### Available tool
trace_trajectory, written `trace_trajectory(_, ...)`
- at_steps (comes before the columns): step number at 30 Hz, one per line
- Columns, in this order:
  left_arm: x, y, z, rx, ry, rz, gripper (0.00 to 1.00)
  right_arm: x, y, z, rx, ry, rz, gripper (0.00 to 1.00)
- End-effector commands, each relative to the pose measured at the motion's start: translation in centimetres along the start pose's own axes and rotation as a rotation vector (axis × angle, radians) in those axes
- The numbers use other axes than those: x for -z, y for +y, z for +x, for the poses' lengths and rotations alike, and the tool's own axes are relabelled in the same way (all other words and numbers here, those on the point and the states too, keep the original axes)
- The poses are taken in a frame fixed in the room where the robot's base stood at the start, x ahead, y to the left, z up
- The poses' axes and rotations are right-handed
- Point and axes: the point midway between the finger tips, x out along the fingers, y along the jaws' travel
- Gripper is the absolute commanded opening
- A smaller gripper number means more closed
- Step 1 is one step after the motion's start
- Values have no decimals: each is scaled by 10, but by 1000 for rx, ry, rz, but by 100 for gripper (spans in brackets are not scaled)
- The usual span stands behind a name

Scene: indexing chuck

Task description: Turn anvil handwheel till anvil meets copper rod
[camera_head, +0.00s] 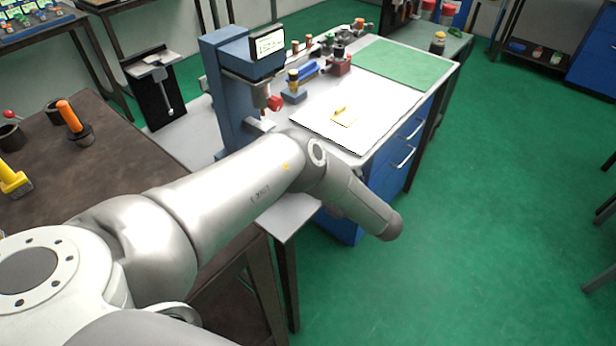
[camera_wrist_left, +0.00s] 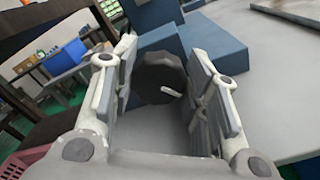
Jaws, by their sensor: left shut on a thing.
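The anvil handwheel (camera_wrist_left: 160,78), dark and many-sided with a small light handle, sits between the fingers of my left gripper (camera_wrist_left: 165,62) in the left wrist view. The fingers stand on either side of it and are shut on it. Behind it is the blue base of the machine (camera_wrist_left: 215,55). In the head view the blue machine (camera_head: 225,95) stands on the bench with a display on top and a red knob (camera_head: 275,103). I cannot make out the anvil or the copper rod. My right gripper is not in view.
A white sheet (camera_head: 385,95) with a small yellow item (camera_head: 343,116) and a green mat (camera_head: 405,62) lie on the bench. A blue-and-red row of fixtures stands behind. A dark table (camera_head: 110,150) at left holds tools. Green floor is clear at right.

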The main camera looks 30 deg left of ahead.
Motion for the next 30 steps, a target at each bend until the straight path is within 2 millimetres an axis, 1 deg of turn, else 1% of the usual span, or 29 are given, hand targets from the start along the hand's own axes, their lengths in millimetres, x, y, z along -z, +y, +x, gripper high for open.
trace_trajectory(8, 1, 0, -1, 3, 1, 1, 18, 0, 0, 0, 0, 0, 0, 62)
trace_trajectory(9, 1, 0, -1, 3, 1, 1, 44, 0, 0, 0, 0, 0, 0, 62)
trace_trajectory(13, 1, 0, -1, 2, 1, 0, 61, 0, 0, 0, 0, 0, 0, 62)
trace_trajectory(20, 0, 0, 0, 1, 1, -1, 62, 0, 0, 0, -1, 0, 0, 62)
trace_trajectory(23, 0, 0, 0, 1, 1, -1, 62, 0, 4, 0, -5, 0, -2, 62)
trace_trajectory(30, 0, 0, 0, 0, 1, -33, 62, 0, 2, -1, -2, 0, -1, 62)
